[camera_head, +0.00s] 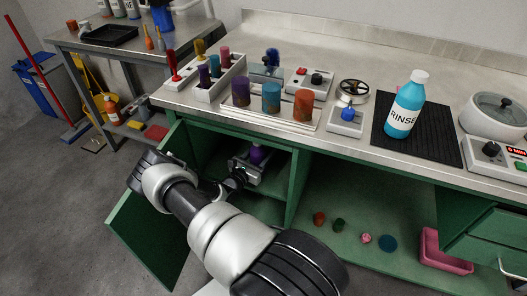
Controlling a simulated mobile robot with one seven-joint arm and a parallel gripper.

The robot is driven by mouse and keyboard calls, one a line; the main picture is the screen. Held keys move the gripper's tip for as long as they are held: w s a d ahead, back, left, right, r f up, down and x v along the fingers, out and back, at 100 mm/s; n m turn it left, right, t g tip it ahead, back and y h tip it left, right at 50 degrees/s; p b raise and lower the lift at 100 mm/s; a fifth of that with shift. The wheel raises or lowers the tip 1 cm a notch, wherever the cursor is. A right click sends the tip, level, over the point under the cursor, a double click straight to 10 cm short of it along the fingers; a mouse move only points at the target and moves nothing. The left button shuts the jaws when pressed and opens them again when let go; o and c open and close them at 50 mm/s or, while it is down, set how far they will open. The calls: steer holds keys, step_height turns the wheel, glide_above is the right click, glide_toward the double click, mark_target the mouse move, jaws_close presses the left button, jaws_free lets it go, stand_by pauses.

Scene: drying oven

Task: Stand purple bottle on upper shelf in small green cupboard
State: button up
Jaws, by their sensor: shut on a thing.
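The purple bottle (257,154) shows at the opening of the small green cupboard, under the worktop. My gripper (250,169) is shut on it, and the jaws hide its lower part. The bottle looks roughly upright. The cupboard's door (149,243) stands open to the left. The upper shelf (278,184) is partly visible around and behind my gripper. I cannot tell whether the bottle's base touches the shelf. My arm reaches in from the front and covers much of the cupboard's lower part.
The worktop edge (345,150) runs just above the cupboard opening. A green partition (298,187) bounds the cupboard on the right. Beyond it, an open bay holds small items and a pink bin (445,252). Purple, blue and orange cups stand on the worktop above.

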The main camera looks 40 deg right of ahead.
mark_target(254, 162)
steer(key=o, duration=1.5)
steer(key=shift+f, duration=0.1)
steer(key=shift+o, duration=0.2)
steer(key=shift+r, duration=0.2)
steer(key=shift+a+r+p, duration=0.1)
steer(key=shift+a+p, duration=0.1)
steer(key=shift+p, duration=0.2)
steer(key=p+v, duration=0.2)
steer(key=v, duration=0.9)
steer(key=shift+s+a, duration=0.2)
steer(key=shift+a, duration=0.1)
